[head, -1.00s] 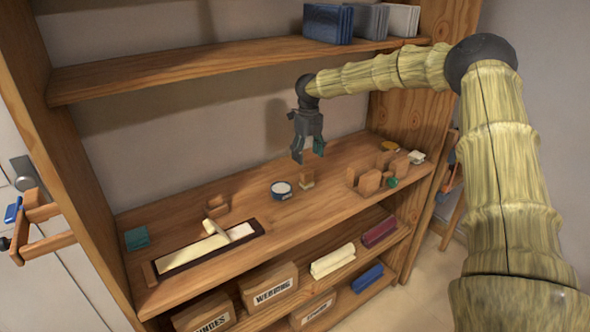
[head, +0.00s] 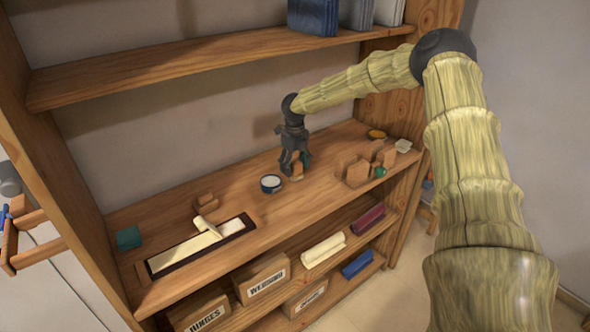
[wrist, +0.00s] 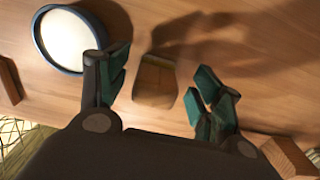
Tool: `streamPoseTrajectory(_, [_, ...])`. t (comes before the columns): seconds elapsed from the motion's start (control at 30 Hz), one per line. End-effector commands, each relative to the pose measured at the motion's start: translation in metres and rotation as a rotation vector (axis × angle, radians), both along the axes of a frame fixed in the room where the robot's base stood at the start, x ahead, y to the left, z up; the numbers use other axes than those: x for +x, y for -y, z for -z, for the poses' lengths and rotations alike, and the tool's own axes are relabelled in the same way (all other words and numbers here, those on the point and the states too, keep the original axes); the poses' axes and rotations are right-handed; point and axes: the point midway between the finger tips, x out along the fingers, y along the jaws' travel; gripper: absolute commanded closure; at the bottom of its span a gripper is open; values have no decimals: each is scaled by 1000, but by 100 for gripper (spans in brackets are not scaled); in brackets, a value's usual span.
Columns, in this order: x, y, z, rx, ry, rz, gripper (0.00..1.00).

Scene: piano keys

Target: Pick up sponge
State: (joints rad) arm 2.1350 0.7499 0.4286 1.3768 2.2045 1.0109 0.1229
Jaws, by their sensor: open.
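My gripper (head: 291,170) is low over the middle shelf, pointing down, with its fingers spread. In the wrist view my gripper (wrist: 164,88) has one teal-padded finger on each side of a small brown block (wrist: 155,81). The block shows a gap to both fingers and is not held. In the head view the small block (head: 297,169) is partly hidden by the fingers. I cannot tell for sure whether it is the sponge. A teal block (head: 129,237) lies at the shelf's left end, far from my gripper.
A blue-rimmed round tub (head: 271,184) stands close to the left of my gripper; it also shows in the wrist view (wrist: 68,40). A wooden holder (head: 357,172) is to the right. A dark-framed tray (head: 203,247) lies front left. An upper shelf (head: 200,58) overhangs behind.

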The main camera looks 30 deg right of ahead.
Motion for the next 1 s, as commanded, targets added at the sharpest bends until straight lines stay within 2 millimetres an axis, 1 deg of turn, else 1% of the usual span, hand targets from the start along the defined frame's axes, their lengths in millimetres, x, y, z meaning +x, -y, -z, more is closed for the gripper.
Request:
streamPoseTrajectory(0.1, [1,-1,12,0,-1,-1,34])
streamPoseTrajectory(0.2, [3,-2,19,0,-1,-2,34])
streamPoseTrajectory(0.43, [4,-1,21,0,-1,-1,34])
streamPoseTrajectory(0.47, [4,-1,21,0,-1,-1,36])
streamPoseTrajectory(0.6, [3,-1,21,0,-1,-1,61])
streamPoseTrajectory(0.67, [4,-2,21,0,-1,-2,72])
streamPoseTrajectory(0.7, [4,-2,21,0,-1,-2,80])
streamPoseTrajectory(0.73, [4,-2,21,0,-1,-2,83])
streamPoseTrajectory(0.77, [4,-2,21,0,-1,-2,83])
streamPoseTrajectory(0.8, [4,-2,21,0,-1,-2,87])
streamPoseTrajectory(1.0, [3,-1,21,0,-2,-1,87])
